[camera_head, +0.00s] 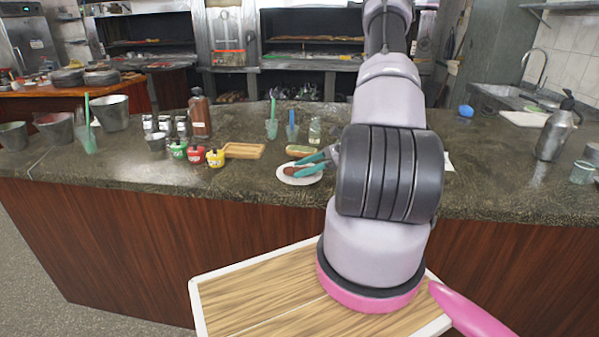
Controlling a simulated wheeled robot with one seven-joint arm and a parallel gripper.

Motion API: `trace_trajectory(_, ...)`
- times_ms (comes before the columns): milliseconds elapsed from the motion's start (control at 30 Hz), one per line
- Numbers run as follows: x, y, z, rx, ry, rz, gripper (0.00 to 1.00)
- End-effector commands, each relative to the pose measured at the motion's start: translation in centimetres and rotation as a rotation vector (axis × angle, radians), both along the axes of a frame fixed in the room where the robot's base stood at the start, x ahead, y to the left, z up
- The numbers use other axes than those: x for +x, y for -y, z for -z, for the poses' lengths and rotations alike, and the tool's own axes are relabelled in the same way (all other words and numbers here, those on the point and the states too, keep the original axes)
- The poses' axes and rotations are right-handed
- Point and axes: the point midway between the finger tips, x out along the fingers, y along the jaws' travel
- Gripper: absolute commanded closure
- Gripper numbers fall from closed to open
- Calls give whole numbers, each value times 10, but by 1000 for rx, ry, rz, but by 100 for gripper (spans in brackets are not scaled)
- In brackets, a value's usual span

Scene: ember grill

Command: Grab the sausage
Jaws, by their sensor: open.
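The sausage (291,171) is a small reddish-brown shape on a white plate (300,180) on the dark stone counter. My gripper (297,167) has teal fingers and reaches in from the right, over the plate. Its fingers are open, with the tips close to the sausage. One finger lies on the far side and the other on the near side in the picture. I cannot tell whether the fingers touch the sausage. The fingers hide part of the sausage and plate. My arm hides the counter to the right of the gripper.
A long tan item (299,150) lies just behind the plate. A wooden tray (243,151) and red (196,155), yellow (215,158) and green (178,150) containers stand to the left. Cups with utensils (292,131) and a glass jar (315,131) stand behind. The counter's front left is clear.

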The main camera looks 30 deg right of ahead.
Motion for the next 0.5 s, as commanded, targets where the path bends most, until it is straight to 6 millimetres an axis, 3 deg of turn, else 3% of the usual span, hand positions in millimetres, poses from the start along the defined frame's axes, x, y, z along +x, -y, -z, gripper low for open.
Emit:
trace_trajectory(100, 4, -9, 4, 1, -1, -1, 31)
trace_trajectory(333, 4, -10, 5, -1, 0, 0, 31)
trace_trajectory(367, 4, -10, 5, -1, 0, 0, 38)
trace_trajectory(500, 4, -10, 5, -1, 0, 0, 92)
